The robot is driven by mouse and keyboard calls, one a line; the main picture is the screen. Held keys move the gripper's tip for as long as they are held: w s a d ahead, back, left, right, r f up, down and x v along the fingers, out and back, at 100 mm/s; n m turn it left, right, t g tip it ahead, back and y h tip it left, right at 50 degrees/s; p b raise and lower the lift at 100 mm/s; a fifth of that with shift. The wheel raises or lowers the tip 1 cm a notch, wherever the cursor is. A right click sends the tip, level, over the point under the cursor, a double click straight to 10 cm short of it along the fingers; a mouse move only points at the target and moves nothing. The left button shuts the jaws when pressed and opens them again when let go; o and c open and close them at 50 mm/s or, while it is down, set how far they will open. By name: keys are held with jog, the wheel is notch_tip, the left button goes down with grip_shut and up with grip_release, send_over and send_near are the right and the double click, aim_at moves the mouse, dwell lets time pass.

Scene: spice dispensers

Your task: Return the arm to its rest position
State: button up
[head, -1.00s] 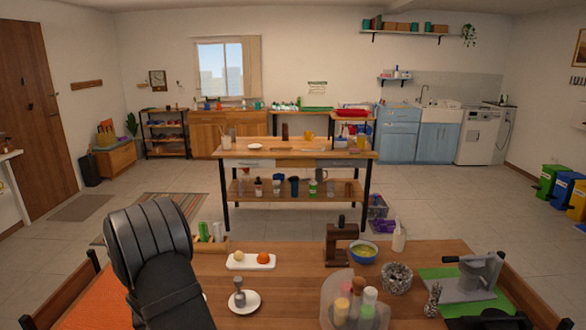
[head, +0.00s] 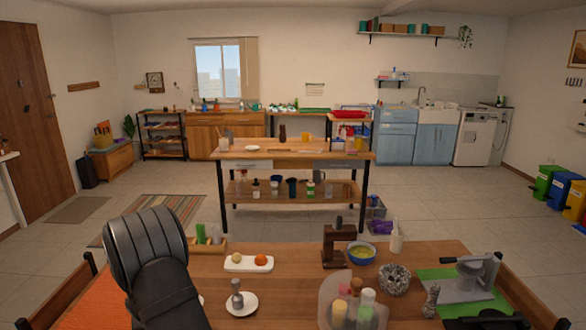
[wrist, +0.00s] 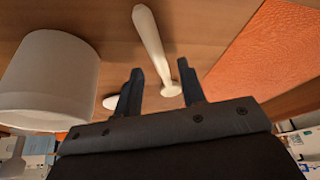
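My gripper (wrist: 160,80) shows in the wrist view with its two dark fingers apart. Nothing is clearly held between them. A pale, long-handled utensil (wrist: 150,40) lies beyond the fingers, and its small end appears in the gap between them. My black arm fills the lower left of the head view, over the front table (head: 200,285). It hides part of the table, and I cannot make out my gripper there.
A white cylinder (wrist: 50,80) stands close left of the fingers; an orange mat (wrist: 255,60) lies right. On the table are a white tray (head: 249,263), a saucer (head: 248,306), spice containers (head: 354,305), a blue bowl (head: 361,254) and a grey device (head: 472,275).

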jog(key=v, duration=1.1)
jog(key=x, duration=1.1)
jog(key=shift+f, duration=0.45)
notch_tip(320, 180, up, 4)
jog(key=shift+r, duration=0.25)
jog(key=d+r+m+h, duration=0.1)
jog(key=d+r, duration=0.1)
jog(key=d, duration=0.2)
jog(key=s+d+r+m+g+h, duration=0.1)
jog(key=d+r+m, duration=0.1)
jog(key=d, duration=0.2)
jog(key=d+r+m+g+h, duration=0.1)
jog(key=d+r+m, duration=0.1)
jog(key=d+r, duration=0.1)
jog(key=shift+s+d+r, duration=0.1)
jog(key=shift+s+d, duration=0.2)
jog(key=shift+d, duration=0.15)
jog(key=s+a+r+m+g+y, duration=0.4)
jog(key=s+r+m+g, duration=0.3)
jog(key=m, duration=0.7)
jog(key=shift+s+r+m+g+y, duration=0.3)
jog(key=shift+s+r+g+y, duration=0.15)
jog(key=shift+s+y, duration=0.55)
